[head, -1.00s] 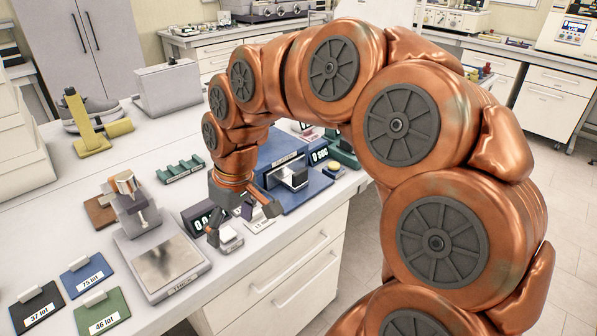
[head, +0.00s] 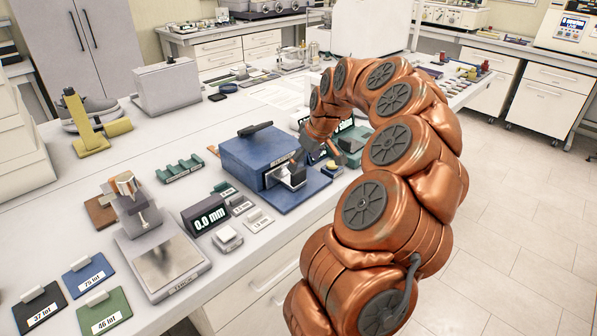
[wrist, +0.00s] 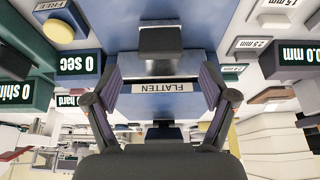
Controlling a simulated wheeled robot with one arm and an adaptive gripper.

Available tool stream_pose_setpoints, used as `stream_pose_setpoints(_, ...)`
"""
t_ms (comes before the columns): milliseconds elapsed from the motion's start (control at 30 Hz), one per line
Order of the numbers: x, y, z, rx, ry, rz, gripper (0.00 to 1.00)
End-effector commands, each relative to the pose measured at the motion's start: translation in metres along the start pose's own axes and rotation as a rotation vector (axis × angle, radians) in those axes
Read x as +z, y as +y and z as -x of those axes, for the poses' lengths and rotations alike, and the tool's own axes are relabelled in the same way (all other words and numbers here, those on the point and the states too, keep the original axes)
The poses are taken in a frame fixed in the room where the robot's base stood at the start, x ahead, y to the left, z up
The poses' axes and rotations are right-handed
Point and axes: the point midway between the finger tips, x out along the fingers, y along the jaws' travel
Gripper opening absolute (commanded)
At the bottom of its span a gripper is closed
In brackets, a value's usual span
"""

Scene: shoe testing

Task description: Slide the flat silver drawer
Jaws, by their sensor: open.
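The flat silver drawer (head: 283,180) sits low at the front of the blue press box (head: 246,164), which has a "FLATTEN" label. A dark block, which looks like the drawer's handle (wrist: 160,40), stands out in front in the wrist view. My gripper (head: 318,156) is open and empty just above and beside the drawer front in the head view. In the wrist view, my gripper (wrist: 161,85) has its two fingers apart on either side of the label. The handle lies beyond the fingertips. I see no contact with it. Part of the drawer is hard to make out.
A blue base plate (head: 318,187) lies under the press. The bench's front edge is close.

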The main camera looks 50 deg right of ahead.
Motion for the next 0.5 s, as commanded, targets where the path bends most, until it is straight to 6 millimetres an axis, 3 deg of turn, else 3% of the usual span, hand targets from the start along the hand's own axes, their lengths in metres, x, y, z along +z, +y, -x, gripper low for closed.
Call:
stream_pose_setpoints(300, 0.0, -0.001, -0.044, -0.003, -0.003, 0.0, 0.83)
stream_pose_setpoints(500, 0.0, -0.001, -0.057, -0.001, -0.001, 0.0, 0.83)
